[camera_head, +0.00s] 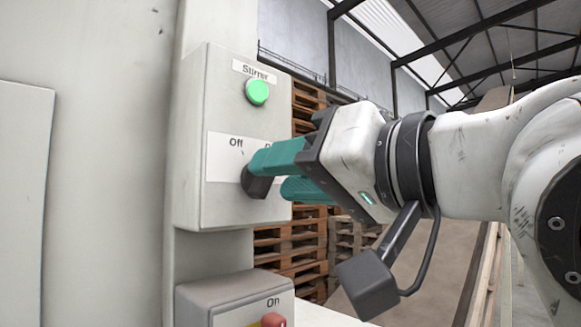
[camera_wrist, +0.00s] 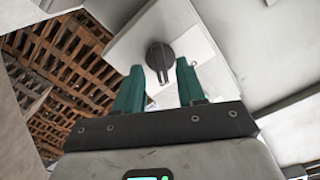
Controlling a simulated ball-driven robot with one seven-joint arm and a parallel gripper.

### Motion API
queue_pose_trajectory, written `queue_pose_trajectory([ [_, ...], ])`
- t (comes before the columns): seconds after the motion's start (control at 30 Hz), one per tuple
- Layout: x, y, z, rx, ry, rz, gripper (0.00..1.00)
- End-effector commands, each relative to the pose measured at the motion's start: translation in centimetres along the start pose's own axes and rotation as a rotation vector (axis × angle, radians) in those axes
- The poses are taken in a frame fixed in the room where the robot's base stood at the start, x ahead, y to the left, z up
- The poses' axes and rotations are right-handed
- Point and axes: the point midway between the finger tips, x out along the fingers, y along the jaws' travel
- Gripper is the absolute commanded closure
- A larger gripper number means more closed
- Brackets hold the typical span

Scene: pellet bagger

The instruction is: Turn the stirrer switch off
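The stirrer switch is a dark rotary knob (camera_head: 256,184) on the front of a grey box (camera_head: 202,130) labelled "Stirrer". A white plate behind the knob reads "Off" on the left; its right-hand label is mostly hidden by my gripper. A round green lamp (camera_head: 257,92) above it looks lit. My gripper (camera_head: 271,173) is at the knob, its teal fingers spread. In the wrist view the knob (camera_wrist: 159,57) shows between the two separated fingertips, its ridge running roughly toward my gripper's palm. I cannot tell whether either finger touches the knob.
A second grey box (camera_head: 225,299) below has an "On" label and a red knob (camera_head: 273,320). Wooden pallets (camera_head: 303,250) are stacked behind the switch box, and also show in the wrist view (camera_wrist: 55,60). A pale machine wall (camera_head: 105,130) fills the left.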

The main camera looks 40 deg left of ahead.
Motion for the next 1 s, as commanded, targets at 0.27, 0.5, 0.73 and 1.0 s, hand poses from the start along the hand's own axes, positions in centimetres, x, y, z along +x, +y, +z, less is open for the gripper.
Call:
queue_pose_trajectory([
  [0.27, 0.9, -0.02, 0.01, -0.002, 0.001, 0.0, 0.61],
  [0.5, 0.87, -0.01, 0.01, -0.001, 0.001, 0.0, 0.69],
  [0.73, 0.86, 0.0, 0.02, -0.001, 0.001, 0.0, 0.91],
  [1.0, 0.85, 0.03, 0.02, -0.001, 0.0, 0.001, 1.0],
])
